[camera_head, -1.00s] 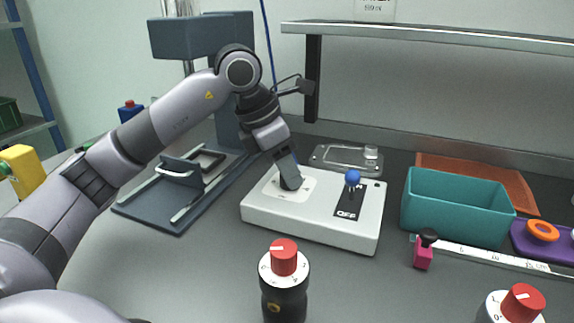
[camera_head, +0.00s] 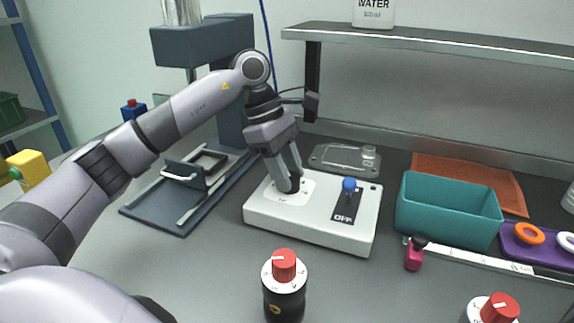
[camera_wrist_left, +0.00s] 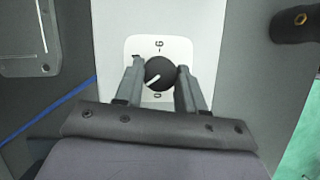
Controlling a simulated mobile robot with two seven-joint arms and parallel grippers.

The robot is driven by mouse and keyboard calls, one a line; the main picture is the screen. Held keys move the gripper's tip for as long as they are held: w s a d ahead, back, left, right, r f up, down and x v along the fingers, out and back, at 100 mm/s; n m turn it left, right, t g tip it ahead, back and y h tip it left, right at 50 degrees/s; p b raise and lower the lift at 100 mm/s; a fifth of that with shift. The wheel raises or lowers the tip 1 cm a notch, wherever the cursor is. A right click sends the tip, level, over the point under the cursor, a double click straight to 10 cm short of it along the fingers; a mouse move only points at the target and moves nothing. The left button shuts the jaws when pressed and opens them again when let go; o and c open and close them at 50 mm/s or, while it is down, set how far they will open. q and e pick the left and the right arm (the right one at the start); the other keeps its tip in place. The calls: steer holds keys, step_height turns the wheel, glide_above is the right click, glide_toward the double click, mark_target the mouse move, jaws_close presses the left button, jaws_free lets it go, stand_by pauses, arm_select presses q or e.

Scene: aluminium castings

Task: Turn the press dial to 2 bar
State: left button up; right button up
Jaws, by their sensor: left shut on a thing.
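The press dial is a round black knob (camera_wrist_left: 160,74) with a white pointer line, on a white scale plate of the white control box (camera_head: 310,235). In the left wrist view the marks 6 and 0 show at opposite sides of the plate; other marks are hidden by the fingers. The pointer line sits toward the side of the 0, slanting to the left. My left gripper (camera_head: 290,187) comes down from above in the head view, its fingers on both sides of the knob, shut on it. My right gripper is not in view.
A lever with a blue ball (camera_head: 349,184) stands on the same box beside an OFF label. A blue-grey press (camera_head: 160,219) stands left. Red-topped dial cylinders (camera_head: 285,290) stand in front.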

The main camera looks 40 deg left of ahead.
arm_select(q)
steer(key=shift+r+m, duration=0.1)
steer(key=shift+m, duration=0.5)
steer(key=o, duration=1)
steer(key=shift+o, duration=0.2)
steer(key=v, duration=0.7)
steer(key=shift+w+p, duration=0.15)
steer(key=shift+p, duration=0.2)
